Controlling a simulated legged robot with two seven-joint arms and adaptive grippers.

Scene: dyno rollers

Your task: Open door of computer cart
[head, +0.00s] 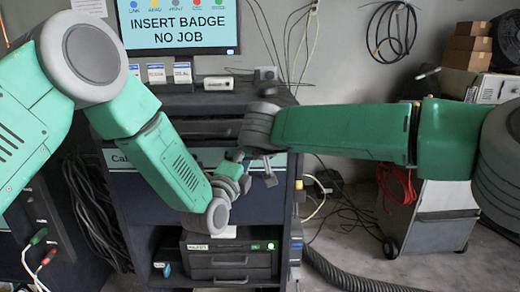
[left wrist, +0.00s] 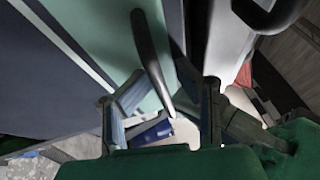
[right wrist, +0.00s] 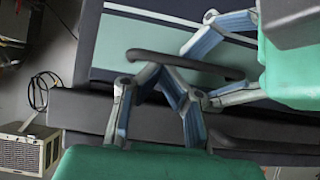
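The computer cart (head: 120,218) is a dark cabinet under a monitor. Its front panel, dark with a teal stripe and white lines, shows in the right wrist view (right wrist: 140,45). A dark curved handle (right wrist: 180,60) is on that panel; in the left wrist view the handle (left wrist: 150,60) runs in between my left fingers. My left gripper (left wrist: 165,112) is open around the handle's end, with gaps at the sides. My right gripper (right wrist: 158,118) is open and empty, just below the handle. In the head view my arms largely hide the handle.
A monitor (head: 180,25) stands on the cart. A lower shelf holds a dark drawer unit (head: 230,262). Cables hang at the left. A grey wheeled case (head: 430,225) and a ribbed hose (head: 350,283) are at the right, with some open floor between.

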